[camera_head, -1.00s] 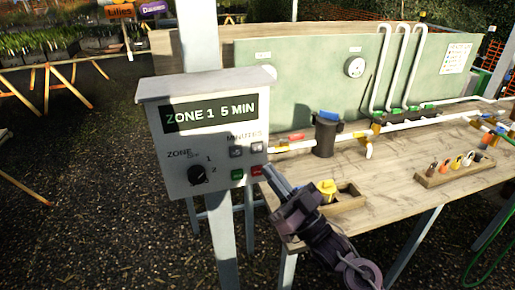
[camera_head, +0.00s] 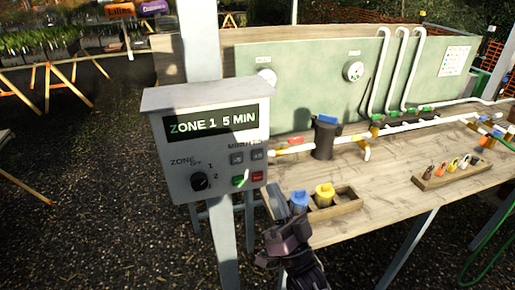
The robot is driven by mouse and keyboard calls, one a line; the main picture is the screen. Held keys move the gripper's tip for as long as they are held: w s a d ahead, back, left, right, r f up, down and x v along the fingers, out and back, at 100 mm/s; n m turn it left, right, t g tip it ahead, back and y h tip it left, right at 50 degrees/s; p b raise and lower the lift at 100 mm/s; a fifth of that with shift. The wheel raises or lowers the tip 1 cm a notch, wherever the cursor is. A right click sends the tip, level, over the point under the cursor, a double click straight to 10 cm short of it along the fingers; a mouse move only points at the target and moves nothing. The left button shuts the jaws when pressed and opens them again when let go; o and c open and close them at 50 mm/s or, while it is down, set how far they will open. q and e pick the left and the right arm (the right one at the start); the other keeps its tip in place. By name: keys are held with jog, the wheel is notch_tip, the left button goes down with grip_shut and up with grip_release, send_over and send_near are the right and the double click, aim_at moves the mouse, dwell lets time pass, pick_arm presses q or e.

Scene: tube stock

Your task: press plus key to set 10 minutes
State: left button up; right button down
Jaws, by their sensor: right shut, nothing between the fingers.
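The controller box (camera_head: 180,155) is mounted on a pale post and faces me. Under the partly hidden MINUTES label are two small grey keys, a left one (camera_head: 236,158) and a right one (camera_head: 257,155). Their marks are too small to read, so I cannot tell which is plus. Below them are a green key (camera_head: 239,181) and a red key (camera_head: 257,177). A black zone dial (camera_head: 199,181) is at lower left. My right gripper (camera_head: 272,193) is shut and empty, below and right of the keys, apart from them. My left gripper is out of view.
A wooden bench (camera_head: 400,165) lies to the right, with white pipes and a black filter (camera_head: 325,137). A blue-topped item (camera_head: 299,198) and a yellow-topped one (camera_head: 324,193) stand near my right gripper. A wooden rack (camera_head: 455,178) is farther right.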

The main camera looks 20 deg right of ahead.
aim_at(258, 155)
jog(key=shift+s+m+t+h, duration=0.25)
jog(key=shift+m+t+h, duration=0.05)
jog(key=shift+m+h, duration=0.65)
jog(key=shift+f, duration=0.1)
jog(key=shift+w, duration=0.1)
jog(key=shift+w+a+b, duration=0.1)
jog(key=shift+w+b, duration=1.35)
jog(key=shift+w, duration=2.9)
jog(key=shift+w, duration=0.4)
